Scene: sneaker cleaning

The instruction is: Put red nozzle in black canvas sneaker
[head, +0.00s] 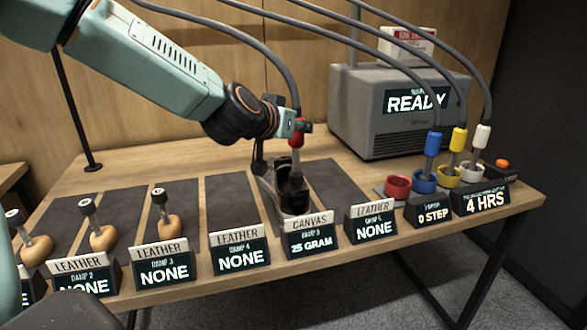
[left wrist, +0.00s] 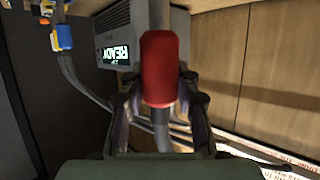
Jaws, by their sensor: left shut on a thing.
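The red nozzle (head: 297,138), on a grey hose, is held by my left gripper (head: 300,126) above the opening of the black canvas sneaker (head: 292,190). The nozzle's lower grey tube points down toward the sneaker; I cannot tell how far its tip is inside. In the left wrist view the red nozzle (left wrist: 159,70) sits between the fingers of my left gripper (left wrist: 158,95). The sneaker stands on a dark mat behind the sign reading CANVAS, 25 GRAM (head: 310,235). My right gripper is not in view.
A grey machine (head: 400,110) reading READY stands at the back right. Blue (head: 433,143), yellow (head: 458,139) and white (head: 482,136) nozzles stand in holders beside an empty red holder (head: 397,186). Wooden shoe forms (head: 169,227) and signs line the left. Hoses hang overhead.

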